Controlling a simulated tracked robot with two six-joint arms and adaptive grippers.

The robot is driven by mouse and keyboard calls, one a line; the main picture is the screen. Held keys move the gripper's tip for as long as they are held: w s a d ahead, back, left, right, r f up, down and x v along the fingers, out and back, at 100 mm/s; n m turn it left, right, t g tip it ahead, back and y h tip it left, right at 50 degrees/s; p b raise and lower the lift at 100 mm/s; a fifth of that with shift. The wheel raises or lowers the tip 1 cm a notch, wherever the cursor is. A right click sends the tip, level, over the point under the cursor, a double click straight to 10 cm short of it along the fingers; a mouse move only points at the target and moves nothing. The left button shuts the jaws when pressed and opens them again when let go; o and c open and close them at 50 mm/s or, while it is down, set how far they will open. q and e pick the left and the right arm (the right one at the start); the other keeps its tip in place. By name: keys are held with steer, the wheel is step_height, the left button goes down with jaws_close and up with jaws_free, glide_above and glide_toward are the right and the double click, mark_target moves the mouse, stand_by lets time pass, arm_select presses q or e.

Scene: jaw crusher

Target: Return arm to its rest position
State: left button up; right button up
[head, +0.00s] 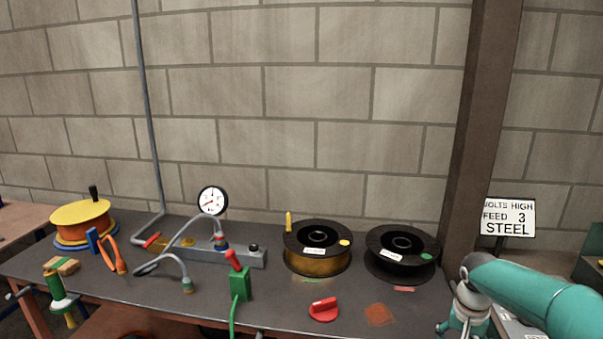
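My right arm comes in at the lower right, with a teal link and a silver end. The silver part of my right gripper (463,324) is at the bottom edge, in front of the table's right end. Its fingertips are cut off or too small to make out, so I cannot tell whether it is open or holds anything. My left arm and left gripper are not in view.
The dark table (215,300) holds a gold-wound spool (318,262), a black spool (401,270), a pressure gauge (212,201), a green box with a red switch (240,284) and a red knob (323,310). A brown post (480,130) and a sign (508,217) stand at right.

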steer(key=s+a+f+n+g+y+p, duration=0.1)
steer(key=s+a+f+n+g+y, duration=0.1)
steer(key=s+a+f, duration=0.55)
steer(key=s+a+f+n+g+y+p, duration=0.1)
steer(key=s+a+f+p, duration=0.1)
steer(key=s+a+f, duration=0.55)
steer(key=s+a+f+n+t+y, duration=0.2)
steer(key=s+a+f, duration=0.6)
steer(key=a, duration=0.3)
steer(key=shift+s+a+t, duration=0.2)
steer(key=shift+s+t, duration=0.1)
steer(key=shift+s, duration=0.55)
